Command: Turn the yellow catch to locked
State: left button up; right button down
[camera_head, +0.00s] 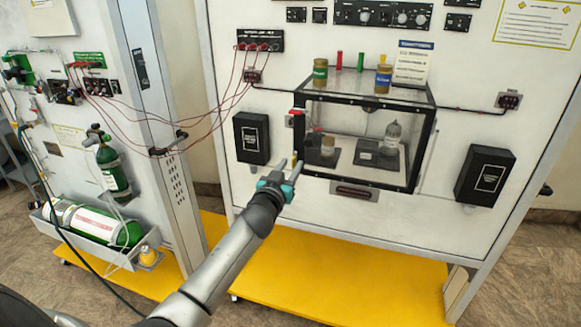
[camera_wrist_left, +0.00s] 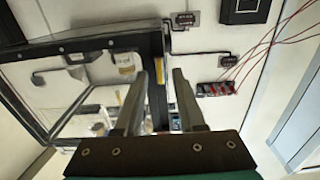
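A small yellow piece (camera_head: 294,159), which looks like the catch, shows at the lower left corner of the clear black-framed box (camera_head: 412,188) on the white panel. Its setting, locked or not, is too small to tell. My left gripper (camera_head: 287,170) is just in front of that corner, close to the yellow piece; I cannot tell whether they touch. In the left wrist view its two fingers (camera_wrist_left: 168,70) stand apart with an empty-looking gap between them. My right gripper is not in view.
Two jars, one green-banded (camera_head: 320,73) and one blue-banded (camera_head: 383,80), stand on the box top. Red wires (camera_head: 228,90) hang left of the box. Black boxes (camera_head: 251,138) (camera_head: 484,175) flank it. A yellow base (camera_head: 330,290) lies below.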

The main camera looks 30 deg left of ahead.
pick_arm(q)
jog(key=shift+w+a, duration=0.1)
jog(key=shift+w, duration=0.2)
grip_shut()
dwell(0.5)
